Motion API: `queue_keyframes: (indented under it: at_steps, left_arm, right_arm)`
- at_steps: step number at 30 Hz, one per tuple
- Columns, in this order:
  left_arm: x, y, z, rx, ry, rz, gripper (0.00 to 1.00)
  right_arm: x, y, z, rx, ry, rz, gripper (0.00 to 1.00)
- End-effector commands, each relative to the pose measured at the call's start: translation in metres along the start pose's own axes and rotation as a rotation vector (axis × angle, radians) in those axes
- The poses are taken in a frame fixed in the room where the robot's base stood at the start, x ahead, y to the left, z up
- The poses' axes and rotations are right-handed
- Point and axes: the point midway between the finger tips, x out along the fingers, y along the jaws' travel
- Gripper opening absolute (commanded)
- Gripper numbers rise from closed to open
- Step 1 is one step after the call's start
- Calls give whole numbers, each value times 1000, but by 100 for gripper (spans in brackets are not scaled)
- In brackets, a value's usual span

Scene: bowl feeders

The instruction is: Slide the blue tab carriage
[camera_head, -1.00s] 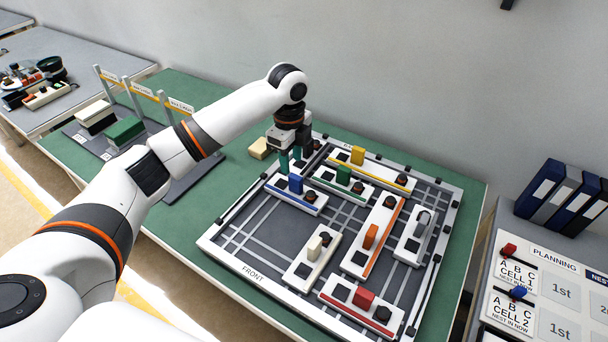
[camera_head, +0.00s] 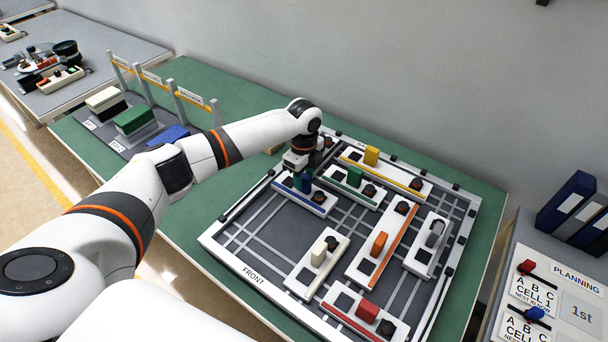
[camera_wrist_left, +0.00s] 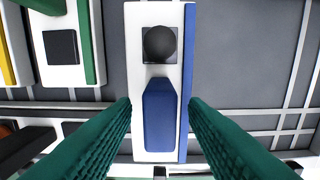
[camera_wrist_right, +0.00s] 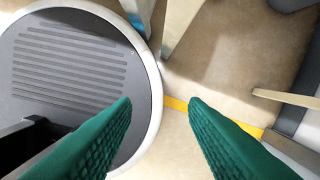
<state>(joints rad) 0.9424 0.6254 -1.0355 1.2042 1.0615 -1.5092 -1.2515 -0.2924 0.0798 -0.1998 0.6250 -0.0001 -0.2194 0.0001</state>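The blue tab carriage (camera_head: 282,185) is a white block with a blue edge stripe, a black knob and an upright blue tab (camera_head: 308,181). It lies at the back left of the framed board (camera_head: 247,277). My left gripper (camera_head: 302,177) is over it, pointing down. In the left wrist view the open fingers stand either side of the blue tab (camera_wrist_left: 160,115), with a visible gap on each side. The carriage's white body (camera_wrist_left: 134,60) runs up the middle of that view. My right gripper (camera_wrist_right: 160,105) is open and empty, above the floor beside a round grey base.
Green (camera_head: 355,177), yellow (camera_head: 371,156), orange (camera_head: 379,244), white (camera_head: 318,252), red (camera_head: 367,312) and grey (camera_head: 435,233) tab carriages share the board. Bare grooved board lies in front of the blue carriage. A planning board (camera_head: 570,290) stands at the right.

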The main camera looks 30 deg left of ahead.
Motion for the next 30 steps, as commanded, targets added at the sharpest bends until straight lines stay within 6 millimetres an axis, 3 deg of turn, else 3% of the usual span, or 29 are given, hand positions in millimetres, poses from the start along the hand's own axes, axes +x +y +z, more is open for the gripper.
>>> queue_keyframes:
  at_steps: [12, 20, 26, 30]
  left_arm:
    - [10, 0, 0, 1, 0, 0, 40]
    - [10, 0, 0, 1, 0, 0, 0]
    - [9, 0, 2, 1, 0, 0, 0]
    - [5, 0, 23, 5, -3, -1, 0]
  right_arm:
    - [-2, 2, -9, 0, 13, 2, 40]
    - [-2, 2, -11, 0, 16, 2, 40]
    - [-3, 2, -10, 0, 16, 2, 40]
    - [-16, 1, -9, 0, 16, 2, 40]
